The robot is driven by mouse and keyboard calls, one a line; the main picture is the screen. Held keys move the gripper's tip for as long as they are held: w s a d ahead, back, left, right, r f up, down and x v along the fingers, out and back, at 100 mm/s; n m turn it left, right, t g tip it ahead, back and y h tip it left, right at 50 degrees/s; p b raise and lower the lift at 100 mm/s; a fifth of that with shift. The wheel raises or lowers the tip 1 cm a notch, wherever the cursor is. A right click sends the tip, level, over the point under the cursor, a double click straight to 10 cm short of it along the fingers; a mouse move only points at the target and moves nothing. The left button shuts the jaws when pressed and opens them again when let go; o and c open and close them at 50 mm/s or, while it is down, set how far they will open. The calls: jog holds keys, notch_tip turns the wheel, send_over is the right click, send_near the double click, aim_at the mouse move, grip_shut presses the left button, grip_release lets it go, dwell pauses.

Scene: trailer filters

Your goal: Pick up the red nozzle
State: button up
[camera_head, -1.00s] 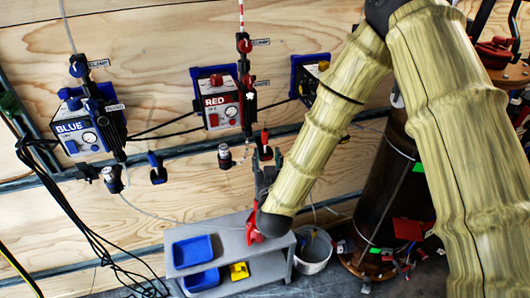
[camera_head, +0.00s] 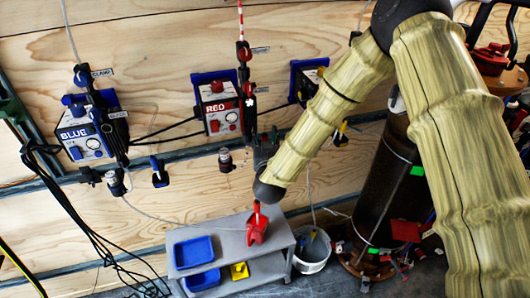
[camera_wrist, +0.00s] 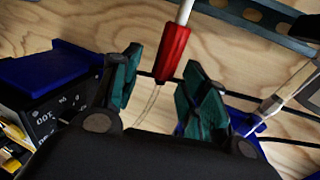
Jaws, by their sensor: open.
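The red nozzle (camera_wrist: 174,52) is a red cylinder on a white tube in the wrist view. It hangs tilted in front of a plywood wall, with its lower end at the gap between my fingers. My gripper (camera_wrist: 160,66) is open, with teal pads on either side of that gap. In the head view my gripper (camera_head: 264,148) is a small dark shape below and right of the RED box, and the nozzle there is not clear.
The RED box (camera_head: 216,108) and the BLUE box (camera_head: 85,135) are on the wall. A grey bench (camera_head: 225,238) below carries a blue tray (camera_head: 193,251) and a red holder (camera_head: 257,225). A white bucket (camera_head: 313,250) stands right of it. A blue part (camera_wrist: 50,66) is close left of my fingers.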

jog(key=shift+w, duration=0.6)
jog(key=shift+c, duration=0.4)
grip_shut()
